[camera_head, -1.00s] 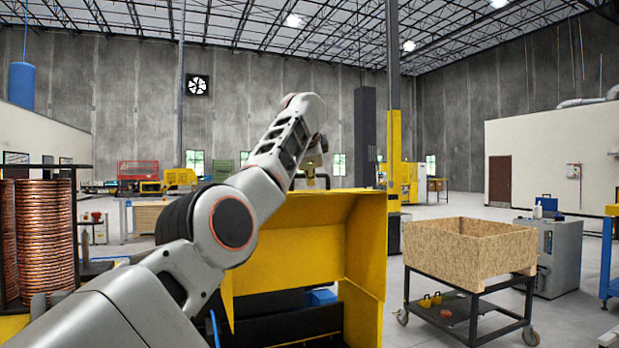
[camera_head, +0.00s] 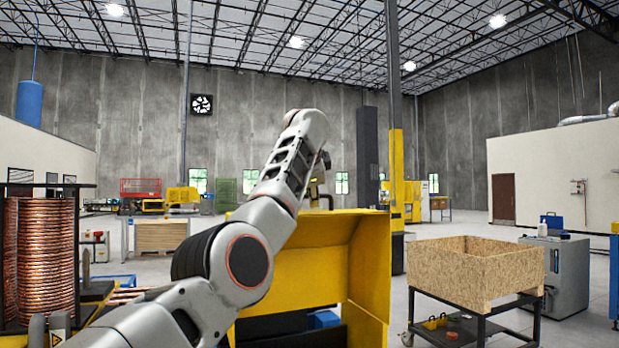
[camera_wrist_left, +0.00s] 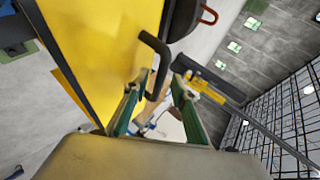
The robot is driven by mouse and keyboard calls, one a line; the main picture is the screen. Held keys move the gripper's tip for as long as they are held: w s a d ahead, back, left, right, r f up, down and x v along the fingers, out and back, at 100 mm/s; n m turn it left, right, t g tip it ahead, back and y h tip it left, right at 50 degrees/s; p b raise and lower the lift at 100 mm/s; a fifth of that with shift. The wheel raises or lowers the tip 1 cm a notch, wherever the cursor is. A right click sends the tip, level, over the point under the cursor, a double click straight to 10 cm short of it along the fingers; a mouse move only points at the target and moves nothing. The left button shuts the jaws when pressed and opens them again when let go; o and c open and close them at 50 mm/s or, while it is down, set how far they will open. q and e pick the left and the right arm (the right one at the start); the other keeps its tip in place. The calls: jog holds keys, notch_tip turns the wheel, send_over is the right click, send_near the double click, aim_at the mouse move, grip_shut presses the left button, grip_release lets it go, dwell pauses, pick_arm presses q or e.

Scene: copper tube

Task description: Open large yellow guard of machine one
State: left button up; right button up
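The large yellow guard (camera_head: 370,265) stands in front of me as a hood, its hollow inside facing me. My left arm reaches over it, and the left gripper (camera_head: 317,192) is at its top edge, partly hidden by my wrist. In the left wrist view, the yellow panel (camera_wrist_left: 95,40) fills the upper left, with a black bent handle (camera_wrist_left: 163,55) on it. The left gripper's green-padded fingers (camera_wrist_left: 157,88) are apart, and the handle's near end lies between them. Whether a finger touches the handle is unclear. My right gripper is not in view.
A wooden crate on a black cart (camera_head: 470,275) stands right of the guard. A grey cabinet (camera_head: 560,280) is behind it. Copper coils (camera_head: 45,255) stand at the left. A yellow and grey post (camera_head: 396,170) rises behind the guard. Open floor lies beyond.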

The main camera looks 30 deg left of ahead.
pick_arm(q)
jog(key=v, duration=1)
jog(key=shift+s, duration=0.25)
